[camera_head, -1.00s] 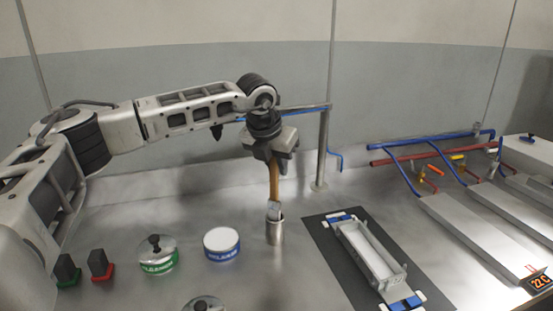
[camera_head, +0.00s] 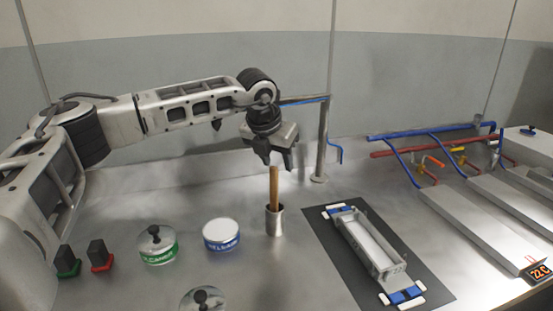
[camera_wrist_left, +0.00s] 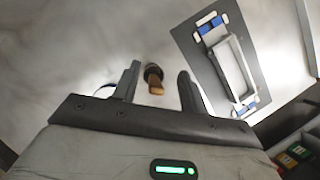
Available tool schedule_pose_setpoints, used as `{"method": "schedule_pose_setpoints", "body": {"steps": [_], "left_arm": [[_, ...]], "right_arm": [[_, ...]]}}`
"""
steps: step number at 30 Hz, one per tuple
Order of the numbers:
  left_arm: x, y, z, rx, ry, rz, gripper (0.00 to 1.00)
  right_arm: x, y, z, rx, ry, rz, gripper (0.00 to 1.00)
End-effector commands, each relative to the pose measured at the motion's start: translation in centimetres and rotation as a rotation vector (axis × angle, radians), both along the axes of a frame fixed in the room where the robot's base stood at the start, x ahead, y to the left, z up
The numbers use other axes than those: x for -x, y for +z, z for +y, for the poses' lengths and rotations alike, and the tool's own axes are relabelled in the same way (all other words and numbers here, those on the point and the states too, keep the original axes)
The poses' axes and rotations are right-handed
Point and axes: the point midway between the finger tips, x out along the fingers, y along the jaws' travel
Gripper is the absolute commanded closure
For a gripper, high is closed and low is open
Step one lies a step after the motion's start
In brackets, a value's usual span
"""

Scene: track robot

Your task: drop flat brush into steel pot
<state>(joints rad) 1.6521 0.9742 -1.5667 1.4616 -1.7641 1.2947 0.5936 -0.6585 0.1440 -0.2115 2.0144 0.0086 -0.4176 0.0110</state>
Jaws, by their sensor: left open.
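The flat brush stands in the steel pot with its wooden handle (camera_head: 274,188) pointing up; its lower end is hidden inside the pot. The steel pot (camera_head: 275,222) stands upright on the metal table. My left gripper (camera_head: 277,164) is open and empty just above the handle's top, apart from it. In the left wrist view the brush handle (camera_wrist_left: 155,87) shows between and beyond the two spread fingers (camera_wrist_left: 158,88), with the dark pot rim around it. My right gripper is not in view.
A green-labelled tin (camera_head: 158,247) and a blue-labelled tin (camera_head: 221,236) stand left of the pot. A wheeled tray cart (camera_head: 372,250) sits on a dark mat to the right. A metal post (camera_head: 321,150) rises behind.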

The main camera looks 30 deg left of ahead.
Motion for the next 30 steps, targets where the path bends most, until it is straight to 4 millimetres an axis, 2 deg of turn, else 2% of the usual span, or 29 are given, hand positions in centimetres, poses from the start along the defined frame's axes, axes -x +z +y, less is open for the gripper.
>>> {"method": "schedule_pose_setpoints", "body": {"steps": [8, 14, 18, 30], "left_arm": [[0.2, -0.1, 0.0, 0.000, 0.000, 0.000, 0.57], [2.6, -0.3, -0.2, 0.001, 0.000, 0.000, 0.57], [3.9, -0.2, -0.3, 0.000, 0.000, 0.000, 0.57], [4.1, 0.0, -0.4, 0.000, 0.000, 0.000, 0.57]], "right_arm": [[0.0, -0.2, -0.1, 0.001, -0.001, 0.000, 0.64], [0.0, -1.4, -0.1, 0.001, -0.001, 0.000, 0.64], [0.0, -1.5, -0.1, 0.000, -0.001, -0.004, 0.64], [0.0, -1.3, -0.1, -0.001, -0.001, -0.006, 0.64]]}}
